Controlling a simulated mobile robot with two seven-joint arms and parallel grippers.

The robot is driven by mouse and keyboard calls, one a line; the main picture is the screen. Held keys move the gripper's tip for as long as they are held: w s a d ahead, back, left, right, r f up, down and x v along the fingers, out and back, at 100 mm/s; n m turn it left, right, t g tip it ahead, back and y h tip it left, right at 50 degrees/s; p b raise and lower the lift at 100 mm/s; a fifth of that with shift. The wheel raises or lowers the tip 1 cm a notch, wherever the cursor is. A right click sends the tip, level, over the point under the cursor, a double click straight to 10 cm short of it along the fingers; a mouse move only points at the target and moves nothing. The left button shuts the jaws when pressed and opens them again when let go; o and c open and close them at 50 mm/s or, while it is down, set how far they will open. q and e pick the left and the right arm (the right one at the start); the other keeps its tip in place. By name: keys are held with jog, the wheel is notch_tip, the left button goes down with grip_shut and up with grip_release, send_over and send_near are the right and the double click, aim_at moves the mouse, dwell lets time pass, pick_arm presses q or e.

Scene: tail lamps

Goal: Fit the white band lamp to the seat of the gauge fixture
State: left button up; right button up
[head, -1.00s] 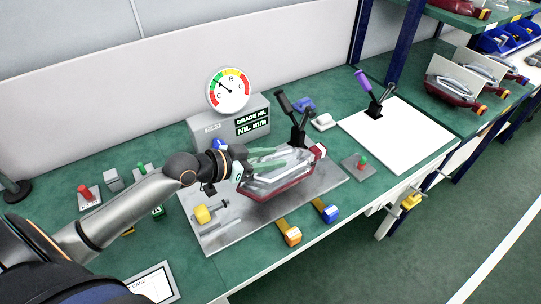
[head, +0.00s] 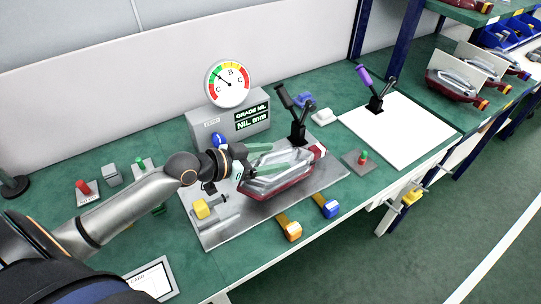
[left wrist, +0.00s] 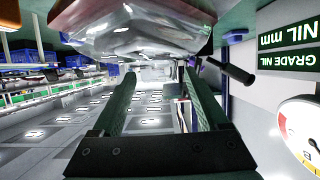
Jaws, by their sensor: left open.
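The lamp (head: 280,178), with a clear and white upper part and a dark red lower edge, sits on the grey plate of the gauge fixture (head: 222,234). The seat under it is hidden, so I cannot tell how closely it fits. My right gripper is out of view.
A black-handled clamp (head: 295,115) stands upright behind the lamp. A yellow-knobbed clamp (head: 207,207) is at the plate's left. Yellow (head: 289,229) and blue-ended (head: 326,206) parts lie at the front edge. A white board (head: 415,130) with a purple-handled clamp (head: 372,90) lies right.

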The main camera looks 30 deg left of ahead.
pick_arm(q)
jog(key=shift+f, duration=0.1)
jog(key=shift+s+a, duration=0.2)
jog(key=shift+s, duration=0.05)
jog(key=v, duration=0.7)
jog(key=shift+s, duration=0.1)
jog(key=shift+r+p+v, duration=0.25)
jog(key=shift+p+v, duration=0.45)
jog(key=shift+v, duration=1.7)
jog(key=shift+f, duration=0.1)
